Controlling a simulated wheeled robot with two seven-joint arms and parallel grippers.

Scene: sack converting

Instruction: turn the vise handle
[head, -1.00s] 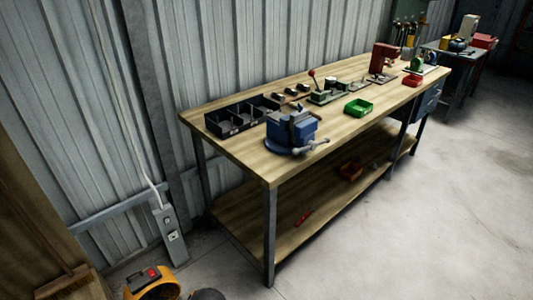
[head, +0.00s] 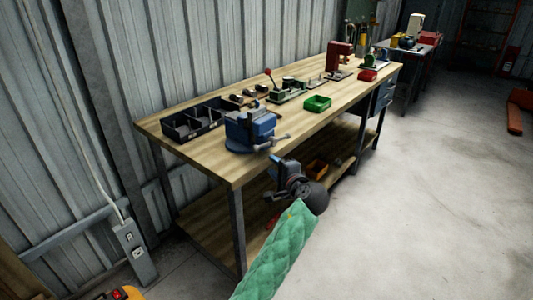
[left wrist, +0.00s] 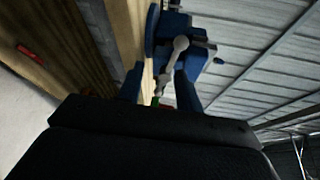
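The blue vise (head: 250,128) stands on the near end of the workbench. Its pale metal handle (head: 274,141) sticks out over the front edge. In the left wrist view the vise (left wrist: 197,32) is ahead, with the handle bar (left wrist: 171,62) and its round end knob showing. My left gripper (head: 277,163) is just in front of and below the handle in the head view. Its two blue fingers (left wrist: 159,88) are apart in the wrist view. The handle appears in the gap between them, but seems to lie beyond the tips. My right gripper is not in view.
The wooden workbench (head: 205,160) holds a black divided bin (head: 190,122), a green tray (head: 318,103) and a red tray (head: 367,75).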

